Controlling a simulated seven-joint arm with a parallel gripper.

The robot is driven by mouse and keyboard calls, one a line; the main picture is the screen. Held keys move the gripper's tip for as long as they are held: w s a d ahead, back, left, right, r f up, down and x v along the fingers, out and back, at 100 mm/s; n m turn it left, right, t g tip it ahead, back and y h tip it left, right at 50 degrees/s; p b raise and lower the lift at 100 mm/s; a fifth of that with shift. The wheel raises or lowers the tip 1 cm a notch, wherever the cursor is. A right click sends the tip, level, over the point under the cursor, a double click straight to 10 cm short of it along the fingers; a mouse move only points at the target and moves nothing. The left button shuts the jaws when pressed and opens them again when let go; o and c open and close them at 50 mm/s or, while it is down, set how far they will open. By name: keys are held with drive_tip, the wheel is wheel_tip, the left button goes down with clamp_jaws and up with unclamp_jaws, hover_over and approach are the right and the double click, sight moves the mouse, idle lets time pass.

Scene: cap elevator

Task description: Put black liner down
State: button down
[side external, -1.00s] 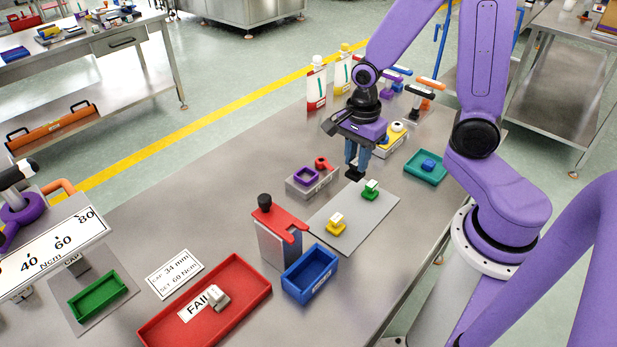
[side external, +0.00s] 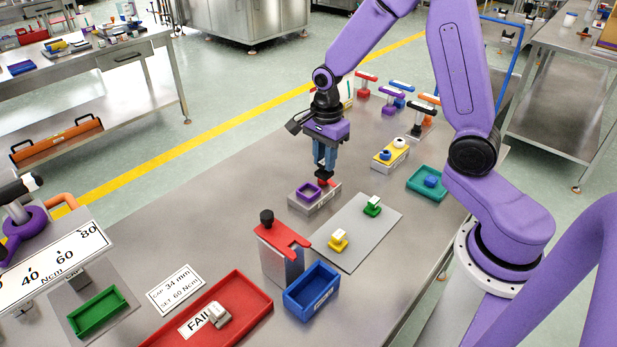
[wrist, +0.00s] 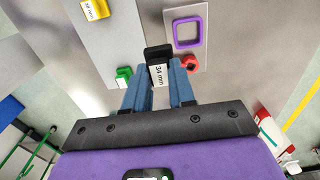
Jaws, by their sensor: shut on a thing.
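The black liner (wrist: 157,52), with a white "34 mm" label, is between the blue fingers of my gripper (wrist: 159,78). My gripper (side external: 324,172) is shut on it above the grey block (side external: 303,201). The block carries a purple square ring (side external: 309,191) and a red ring, partly hidden by the liner in the side view. In the wrist view the purple ring (wrist: 188,30) and red ring (wrist: 190,62) lie just right of the liner. Whether the liner touches the block I cannot tell.
A grey mat (side external: 357,240) with yellow (side external: 339,240) and green (side external: 372,206) pieces lies to the right. A red-topped clamp stand (side external: 282,250), blue bin (side external: 312,291) and red FAIL tray (side external: 250,325) are in front. The table left of the block is clear.

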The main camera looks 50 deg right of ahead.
drive_tip(key=w+f, duration=0.2)
drive_tip(key=f, duration=0.1)
drive_tip(key=w+f, duration=0.3)
drive_tip(key=shift+w, duration=0.1)
drive_tip(key=shift+f, duration=1.55)
drive_tip(key=shift+f, duration=0.15)
drive_tip(key=c, duration=0.9)
unclamp_jaws()
drive_tip(key=shift+c, duration=0.2)
wheel_tip(320, 180, up, 12)
drive_tip(key=shift+r, duration=0.2)
